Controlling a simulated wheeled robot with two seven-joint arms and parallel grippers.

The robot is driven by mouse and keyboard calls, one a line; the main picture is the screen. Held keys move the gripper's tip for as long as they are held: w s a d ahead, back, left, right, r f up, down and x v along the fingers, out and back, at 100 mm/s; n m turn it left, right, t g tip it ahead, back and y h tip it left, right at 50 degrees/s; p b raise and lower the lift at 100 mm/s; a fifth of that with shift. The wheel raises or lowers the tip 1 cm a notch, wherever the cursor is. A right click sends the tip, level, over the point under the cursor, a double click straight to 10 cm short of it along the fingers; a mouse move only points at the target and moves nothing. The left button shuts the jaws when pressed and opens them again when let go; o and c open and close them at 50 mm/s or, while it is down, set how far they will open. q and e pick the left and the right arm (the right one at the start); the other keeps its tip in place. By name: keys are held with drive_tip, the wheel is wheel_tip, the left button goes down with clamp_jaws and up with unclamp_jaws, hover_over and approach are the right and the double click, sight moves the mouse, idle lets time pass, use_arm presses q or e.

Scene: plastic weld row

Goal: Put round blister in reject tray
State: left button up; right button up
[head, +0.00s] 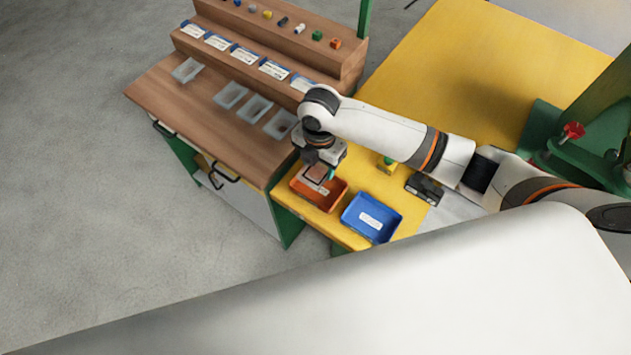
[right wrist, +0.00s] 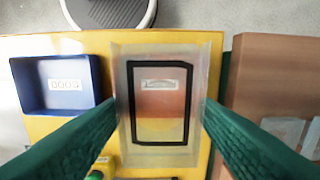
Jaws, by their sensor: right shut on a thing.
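My right gripper (head: 321,170) is shut on a clear blister (head: 316,177), held above the orange-red tray (head: 312,202). In the right wrist view the blister (right wrist: 120,65) sits between my two green fingers (right wrist: 160,105). It looks rectangular, with a black rounded-rectangle outline; a round shape does not show. The orange-red tray shows blurred through it, with a pale label that I cannot read, so its name as reject tray is not confirmed. A blue tray (head: 384,208) with a white label stands beside it; it also shows in the right wrist view (right wrist: 93,75). My left gripper is not in view.
A wooden bench (head: 160,95) to the left carries several clear blisters (head: 230,96) and a stepped rack (head: 235,45) with labelled bins and small coloured parts. A black device (head: 424,189) and a small green-yellow item (head: 387,164) are on the yellow table (head: 460,60). A green press (head: 580,150) stands right.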

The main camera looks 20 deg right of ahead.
sight(319, 175)
wheel_tip(319, 175, down, 6)
drive_tip(key=shift+d+f, duration=0.1)
drive_tip(key=shift+f, duration=0.15)
drive_tip(key=shift+f, duration=0.1)
drive_tip(key=o, duration=0.8)
wheel_tip(319, 175, up, 12)
idle(0.4)
